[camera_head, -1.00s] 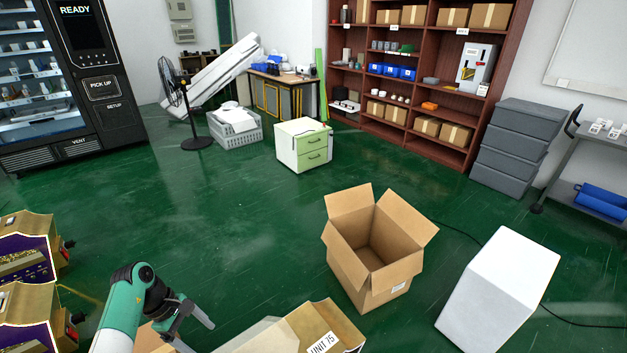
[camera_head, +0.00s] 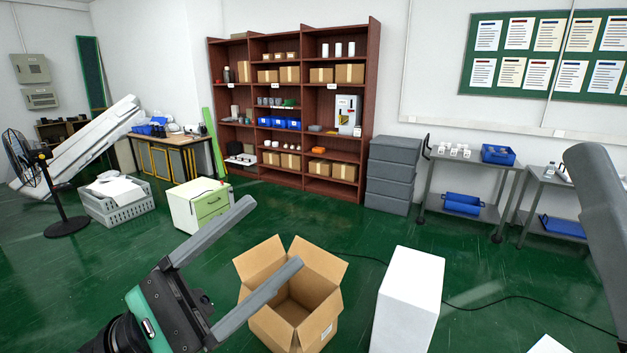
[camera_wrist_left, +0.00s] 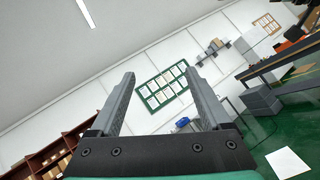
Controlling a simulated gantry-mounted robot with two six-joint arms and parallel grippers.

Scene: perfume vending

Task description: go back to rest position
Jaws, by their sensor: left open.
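My left gripper (camera_head: 272,233) is raised at the lower left of the head view, its two grey fingers spread wide with nothing between them. One finger overlaps the open cardboard box (camera_head: 310,291) in the picture. In the left wrist view the same gripper (camera_wrist_left: 158,76) is open and empty, and the wall and ceiling show between and beyond the fingers. A large grey part at the right edge of the head view looks like part of my right arm or gripper. Its jaws cannot be made out.
A white block (camera_head: 408,300) stands right of the box. A white-green cabinet (camera_head: 196,212), a fan (camera_head: 62,205) and a crate (camera_head: 120,207) stand left. A brown shelf (camera_head: 372,70), grey bins (camera_head: 390,180) and carts (camera_head: 470,165) line the back. Green floor lies between.

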